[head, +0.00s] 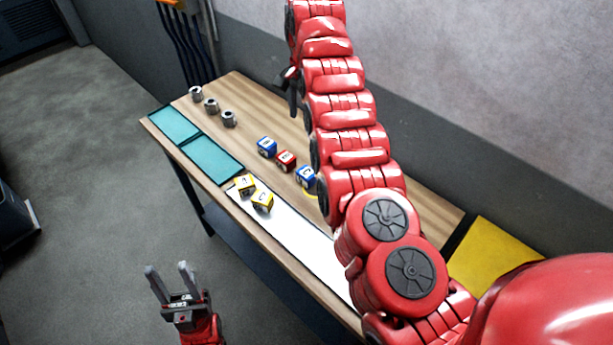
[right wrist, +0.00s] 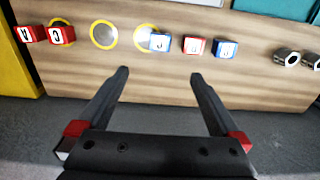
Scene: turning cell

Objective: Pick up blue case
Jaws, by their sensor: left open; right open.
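Two blue cases lie on the wooden table in the head view: one (head: 306,175) beside my right arm, at a yellow ring, and one (head: 267,147) farther back. They also show in the right wrist view, the ringed one (right wrist: 160,43) and the other (right wrist: 225,49). A red case (head: 286,161) sits between them. My right gripper (right wrist: 160,73) is open and empty, with the ringed blue case beyond its fingertips in the picture. In the head view its fingers are mostly hidden. My left gripper (head: 167,267) is open and empty, off the table's near side.
Two yellow cases (head: 262,201) are at the white strip (head: 300,235). Teal mats (head: 213,158) and several metal nuts (head: 229,119) lie toward the far left end. Two more red cases (right wrist: 30,34) and an empty ring (right wrist: 103,34) show in the wrist view. A wall stands behind.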

